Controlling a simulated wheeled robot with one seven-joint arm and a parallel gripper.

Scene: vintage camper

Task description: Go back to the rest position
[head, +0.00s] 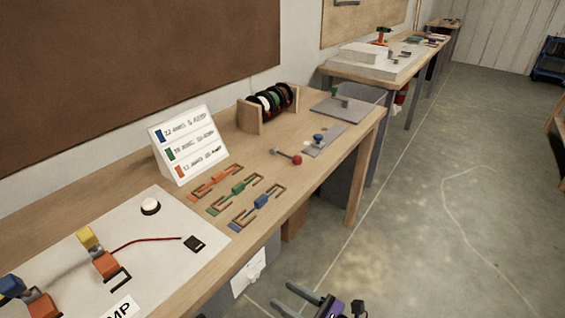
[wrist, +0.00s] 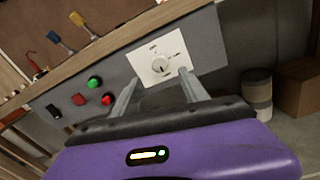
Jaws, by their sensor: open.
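My gripper (head: 283,296) is at the bottom edge of the head view, low beside the front of the wooden workbench (head: 315,190). In the wrist view my gripper (wrist: 158,80) has its two fingers apart with nothing held between them. The fingers point toward a white plate with a round dial (wrist: 161,65) on the bench's grey front panel. I cannot tell whether the fingertips touch the plate. The dial plate (head: 249,272) also shows in the head view, just left of my gripper.
A green button (wrist: 95,82), a red button (wrist: 107,99) and a red switch (wrist: 79,99) sit left of the dial. The benchtop holds a label stand (head: 188,145), a spool rack (head: 268,108) and small tools. Open concrete floor (head: 440,210) lies to the right.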

